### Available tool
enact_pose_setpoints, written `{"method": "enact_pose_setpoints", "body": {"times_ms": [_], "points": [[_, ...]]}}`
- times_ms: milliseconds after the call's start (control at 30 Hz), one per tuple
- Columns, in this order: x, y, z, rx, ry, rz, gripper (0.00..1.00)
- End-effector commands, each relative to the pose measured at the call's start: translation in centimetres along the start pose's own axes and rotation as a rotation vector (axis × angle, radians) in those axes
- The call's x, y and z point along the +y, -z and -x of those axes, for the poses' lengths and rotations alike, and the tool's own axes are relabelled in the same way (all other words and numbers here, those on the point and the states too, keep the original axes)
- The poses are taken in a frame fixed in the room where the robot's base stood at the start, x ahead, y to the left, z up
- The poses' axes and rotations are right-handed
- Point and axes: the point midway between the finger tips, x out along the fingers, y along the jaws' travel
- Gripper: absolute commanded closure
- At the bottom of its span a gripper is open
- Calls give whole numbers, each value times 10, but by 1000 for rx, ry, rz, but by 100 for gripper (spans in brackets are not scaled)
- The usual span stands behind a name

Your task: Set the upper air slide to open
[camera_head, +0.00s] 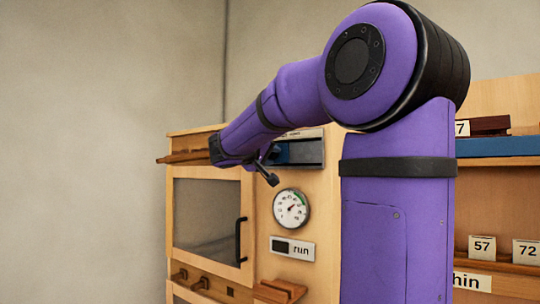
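A wooden cabinet (208,172) with a glazed door stands in the middle. On its front, upper right, is a dark framed slot (314,152) with a blue part inside and a small label above, partly hidden by my arm. I cannot read the label fully or tell whether this is the upper air slide, or its setting. My purple arm reaches across the cabinet top from the right. My gripper (267,174) hangs small and dark at the arm's end, just left of and below the slot. Its fingers are too small to tell open from shut, and contact is unclear.
The door has a black handle (241,241). Wooden knobs (190,280) and a wooden block (279,290) stick out lower down. Shelves with number cards (482,248) stand right. The left is bare wall.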

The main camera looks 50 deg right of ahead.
Motion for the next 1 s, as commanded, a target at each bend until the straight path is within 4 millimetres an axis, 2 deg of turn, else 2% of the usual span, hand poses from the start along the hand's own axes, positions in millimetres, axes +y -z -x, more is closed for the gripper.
{"method": "enact_pose_setpoints", "body": {"times_ms": [33, 100, 333, 700, 1000], "points": [[0, 0, 0, 0, 0, 0, 86], [0, 0, 0, 0, 0, 0, 100], [7, -9, 0, -1, 0, -1, 100], [45, -61, 0, -1, -1, -2, 100], [50, -70, 0, -3, 0, 0, 100]]}}
